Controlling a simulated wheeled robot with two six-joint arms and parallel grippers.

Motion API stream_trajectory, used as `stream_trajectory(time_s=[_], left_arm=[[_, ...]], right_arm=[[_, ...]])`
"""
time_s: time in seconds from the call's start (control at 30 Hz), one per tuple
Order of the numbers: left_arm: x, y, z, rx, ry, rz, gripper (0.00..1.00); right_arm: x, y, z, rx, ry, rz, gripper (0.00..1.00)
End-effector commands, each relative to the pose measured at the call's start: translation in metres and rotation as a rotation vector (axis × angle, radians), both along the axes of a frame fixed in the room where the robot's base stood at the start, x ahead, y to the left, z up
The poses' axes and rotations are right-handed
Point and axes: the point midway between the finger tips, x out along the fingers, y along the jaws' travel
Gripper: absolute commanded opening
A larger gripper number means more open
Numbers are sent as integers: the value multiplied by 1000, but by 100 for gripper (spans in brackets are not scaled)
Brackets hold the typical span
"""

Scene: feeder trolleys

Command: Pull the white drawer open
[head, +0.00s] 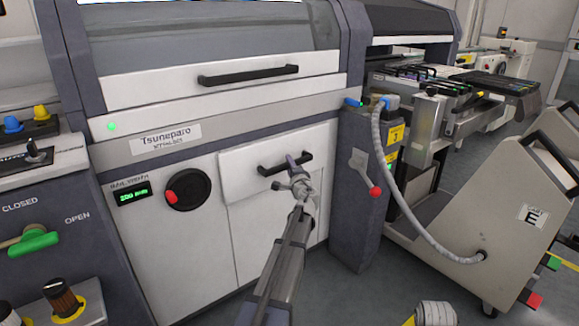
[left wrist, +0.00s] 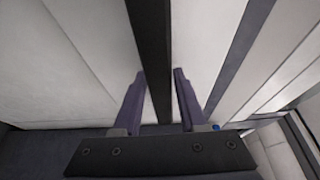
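The white drawer (head: 240,180) is in the lower front of the grey machine, right of the red knob. Its front looks about flush with the machine. Its black bar handle (head: 272,170) also shows in the left wrist view as a dark bar (left wrist: 150,40). My left gripper (head: 297,168) is at the right part of the handle. The gripper hides part of the handle. My right gripper is not in view.
White door panels (head: 258,235) lie below the drawer. A long black handle (head: 248,74) is on the upper cover. A grey post with a red-tipped lever (head: 372,188) stands to the right, beside a hose (head: 405,205) and a trolley (head: 490,190). Floor shows at lower right.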

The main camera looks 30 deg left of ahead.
Motion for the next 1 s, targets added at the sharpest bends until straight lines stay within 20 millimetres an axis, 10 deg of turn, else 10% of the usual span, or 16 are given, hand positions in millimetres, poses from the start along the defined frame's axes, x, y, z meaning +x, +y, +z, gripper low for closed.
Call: stream_trajectory(time_s=[0.33, 1.0], left_arm=[[0, 0, 0, 0, 0, 0, 1], [0, 0, 0, -1, -1, 0, 0]], right_arm=[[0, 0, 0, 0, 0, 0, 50], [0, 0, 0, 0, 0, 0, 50]])
